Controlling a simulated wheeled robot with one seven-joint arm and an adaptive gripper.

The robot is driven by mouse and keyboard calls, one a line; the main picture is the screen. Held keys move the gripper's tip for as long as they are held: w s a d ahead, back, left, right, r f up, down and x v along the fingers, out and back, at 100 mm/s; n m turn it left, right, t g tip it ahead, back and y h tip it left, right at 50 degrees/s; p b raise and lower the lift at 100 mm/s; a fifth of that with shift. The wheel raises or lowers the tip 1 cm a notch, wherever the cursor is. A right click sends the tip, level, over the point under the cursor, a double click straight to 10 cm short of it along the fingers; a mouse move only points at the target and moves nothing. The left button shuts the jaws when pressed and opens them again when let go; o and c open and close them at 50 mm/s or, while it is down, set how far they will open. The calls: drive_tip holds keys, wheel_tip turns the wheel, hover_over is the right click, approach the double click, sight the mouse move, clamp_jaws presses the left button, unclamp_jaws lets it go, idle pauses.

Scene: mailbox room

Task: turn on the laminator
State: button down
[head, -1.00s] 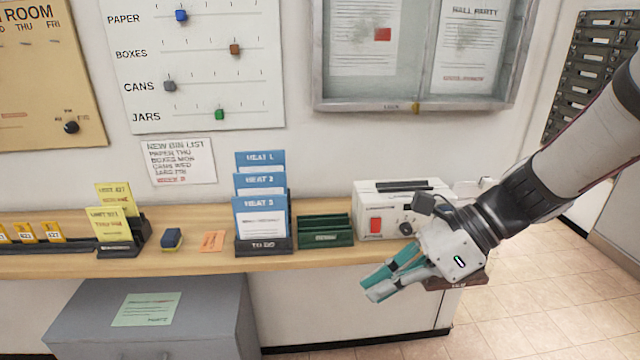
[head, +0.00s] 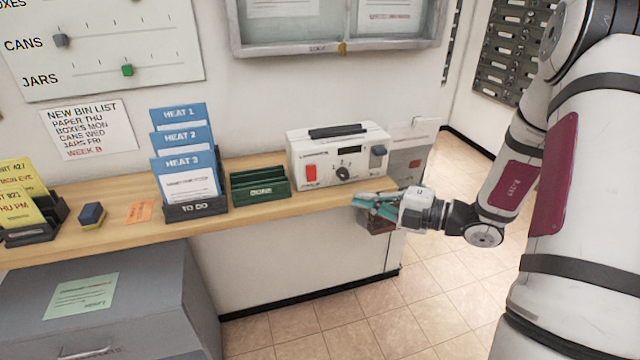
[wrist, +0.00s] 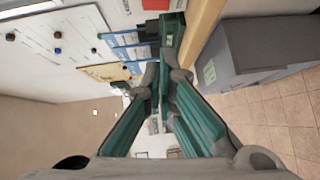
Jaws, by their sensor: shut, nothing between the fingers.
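The laminator (head: 325,158) is a white box at the right end of the wooden counter. Its front has a red switch (head: 311,175), a black dial (head: 342,172) and a small dark display; a blue-grey part (head: 378,156) is at its right. A dark slot runs along its top. My gripper (head: 358,202) has teal fingers, shut and empty, and is in front of the counter's edge, below and right of the laminator, apart from the switch. In the wrist view, the teal fingers (wrist: 160,100) converge; a red patch at the top edge may be the switch.
A green DONE tray (head: 258,187) and a TO DO rack (head: 196,208) with blue HEAT cards stand left of the laminator. A grey cabinet (head: 190,290) stands below left. The floor at right is clear.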

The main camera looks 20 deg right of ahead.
sight(311, 173)
drive_tip(key=shift+w+a, duration=0.1)
drive_tip(key=shift+w+d+b+x, duration=0.2)
drive_tip(key=shift+w+d+x, duration=0.15)
drive_tip(key=shift+x, duration=1.75)
drive_tip(key=shift+w+d+b+x, duration=0.2)
drive_tip(key=shift+w+d+x, duration=0.1)
drive_tip(key=shift+x, duration=1.8)
drive_tip(key=shift+w+d+b+x, duration=0.2)
drive_tip(key=shift+w+d+x, duration=0.15)
drive_tip(key=shift+x, duration=1.75)
